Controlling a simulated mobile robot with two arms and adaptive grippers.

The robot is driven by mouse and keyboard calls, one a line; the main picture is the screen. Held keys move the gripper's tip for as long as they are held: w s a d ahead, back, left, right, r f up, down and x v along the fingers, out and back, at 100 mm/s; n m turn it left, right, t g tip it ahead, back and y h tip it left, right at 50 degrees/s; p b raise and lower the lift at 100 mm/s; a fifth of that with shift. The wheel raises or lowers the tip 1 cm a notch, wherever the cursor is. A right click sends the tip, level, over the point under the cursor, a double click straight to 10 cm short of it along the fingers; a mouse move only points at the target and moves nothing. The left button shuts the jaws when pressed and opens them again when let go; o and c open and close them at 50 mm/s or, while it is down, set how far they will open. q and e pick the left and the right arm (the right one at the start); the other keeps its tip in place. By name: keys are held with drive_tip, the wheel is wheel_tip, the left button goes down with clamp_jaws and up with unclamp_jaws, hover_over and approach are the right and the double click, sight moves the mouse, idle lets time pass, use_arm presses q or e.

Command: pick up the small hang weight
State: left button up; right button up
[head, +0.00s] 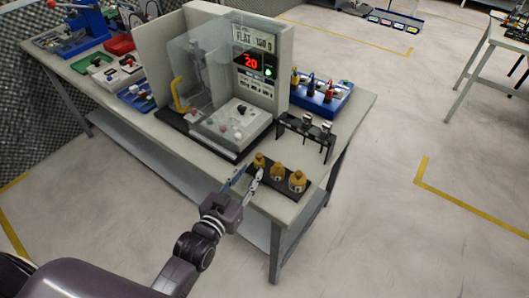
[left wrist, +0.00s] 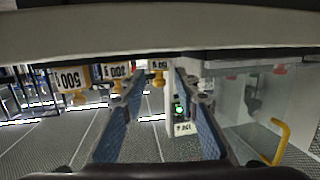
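Three brass hang weights stand in a row on a dark tray (head: 310,193) at the table's front corner. The small hang weight (head: 259,160) is at the left end, beside the middle weight (head: 277,171) and the large one (head: 297,181). My left gripper (head: 248,180) is open and empty, just in front of the small weight. In the upside-down left wrist view, the small weight (left wrist: 158,73) shows in the gap between the open fingers (left wrist: 160,88). Whether it is between or beyond the tips is unclear. My right gripper is not in view.
A tester with a clear shield (head: 200,75) and red display (head: 250,62) stands close behind the weights.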

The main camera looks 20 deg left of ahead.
sight(258, 162)
use_arm(q)
drive_tip(key=shift+w+d, duration=0.1)
drive_tip(key=shift+w, duration=0.4)
drive_tip(key=shift+w+d+r+p, duration=0.15)
drive_tip(key=shift+w+p, duration=0.3)
drive_tip(key=shift+w, duration=0.3)
drive_tip(key=x, duration=0.3)
drive_tip(key=shift+w+f+p, duration=0.25)
drive_tip(key=shift+f+p, duration=0.05)
drive_tip(key=shift+p, duration=0.05)
drive_tip(key=shift+w+d, duration=0.1)
drive_tip(key=shift+w, duration=0.15)
drive_tip(key=c, duration=0.7)
clamp_jaws()
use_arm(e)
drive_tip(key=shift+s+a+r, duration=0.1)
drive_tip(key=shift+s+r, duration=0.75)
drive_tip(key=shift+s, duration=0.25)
